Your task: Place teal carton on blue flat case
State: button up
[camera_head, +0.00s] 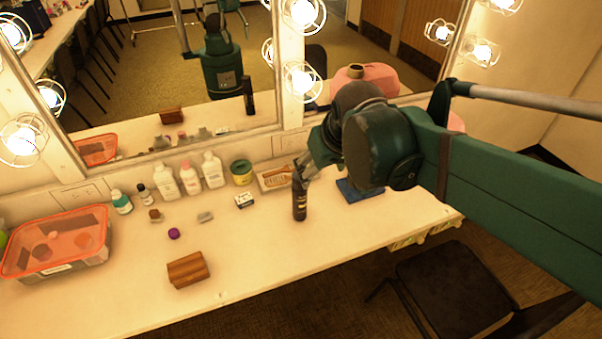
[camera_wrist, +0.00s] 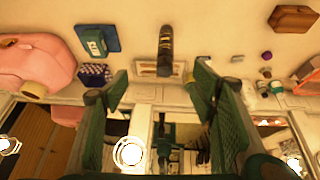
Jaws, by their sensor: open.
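The teal carton (camera_wrist: 95,43) has a pale label and shows in the wrist view at upper left. It overlaps the blue flat case (camera_wrist: 113,36) and appears to rest on it, though the contact itself is hidden. In the head view part of the blue case (camera_head: 352,194) shows on the counter below my arm; the carton is hidden behind my arm there. My gripper (camera_wrist: 162,74) is open and empty, its fingers spread wide. Both carton and case lie outside the fingers, to the left in the wrist view. In the head view my gripper (camera_head: 306,168) is left of the case.
A dark upright bottle (camera_head: 299,200) stands near my gripper. A tray with a brush (camera_head: 275,178) lies behind it. White bottles (camera_head: 190,179), a wooden block (camera_head: 187,270) and a red-lidded tub (camera_head: 58,245) stand left. A pink container (camera_wrist: 35,58) and checkered box (camera_wrist: 95,73) are near the carton.

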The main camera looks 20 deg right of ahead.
jog(key=s+a+t, duration=0.1)
jog(key=s+a, duration=0.4)
jog(key=s, duration=0.2)
jog(key=shift+f+t+y, duration=0.3)
jog(key=shift+f+t, duration=0.1)
